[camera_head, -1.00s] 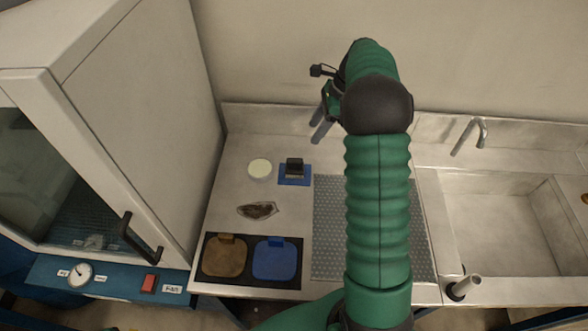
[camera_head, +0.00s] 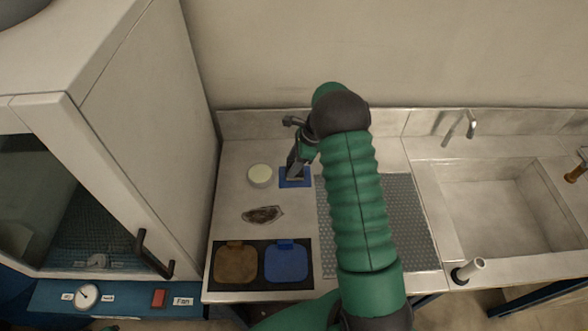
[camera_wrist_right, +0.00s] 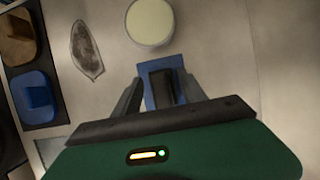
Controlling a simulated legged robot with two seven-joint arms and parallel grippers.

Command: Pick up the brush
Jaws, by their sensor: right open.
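The brush is a small dark block (camera_wrist_right: 162,86) on a blue square mat (camera_wrist_right: 152,67); in the head view the mat (camera_head: 286,182) shows but my gripper mostly hides the block. My right gripper (camera_head: 295,175) is over the mat, pointing down. In the right wrist view its two fingers (camera_wrist_right: 160,92) are open, one on each side of the dark block. I cannot tell whether they touch it. My left gripper is not in view.
A round white dish (camera_head: 260,176) stands just left of the mat. A dark specimen in a clear bag (camera_head: 263,215) lies in front. A brown pad (camera_head: 236,264) and a blue pad (camera_head: 286,263) sit on a black tray. A sink (camera_head: 490,205) is at right, a cabinet (camera_head: 150,130) at left.

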